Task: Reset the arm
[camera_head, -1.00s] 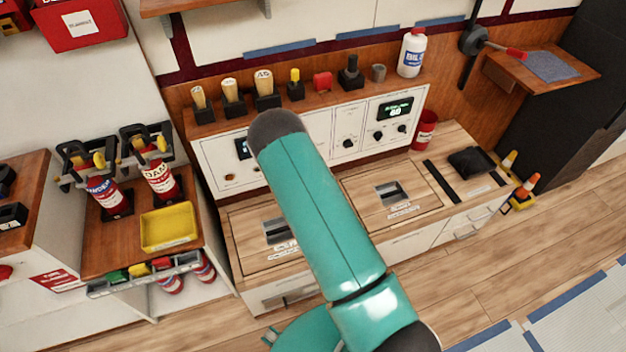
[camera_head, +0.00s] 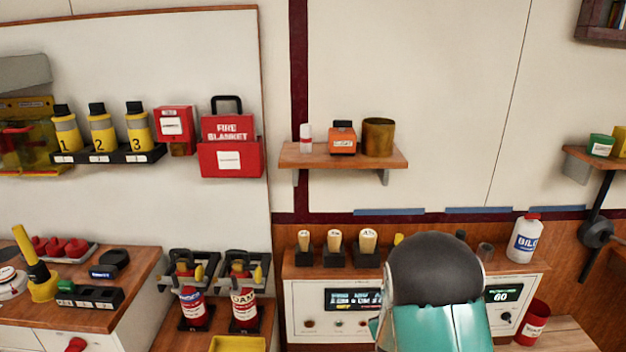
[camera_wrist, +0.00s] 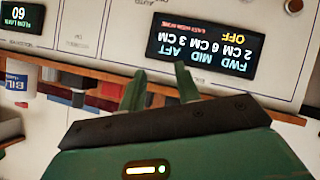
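My gripper (camera_wrist: 160,68) shows in the wrist view, with two green fingers apart and nothing between them. The fingers point toward the white control panel (camera_wrist: 110,28), which appears upside down there; I cannot tell how far away it is. Its lit display (camera_wrist: 205,50) reads FWD, MID, AFT with centimetre values and OFF. In the head view my arm's dark rounded joint and teal link stand at the lower middle, in front of the panel (camera_head: 310,318) and hiding part of it. My gripper does not show in the head view.
Wooden-handled tools (camera_head: 337,245) and a white bottle (camera_head: 524,240) stand along the panel's top. A wall shelf (camera_head: 342,158) holds an orange box and a brown cup. Fire extinguishers (camera_head: 244,308) stand left of the panel.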

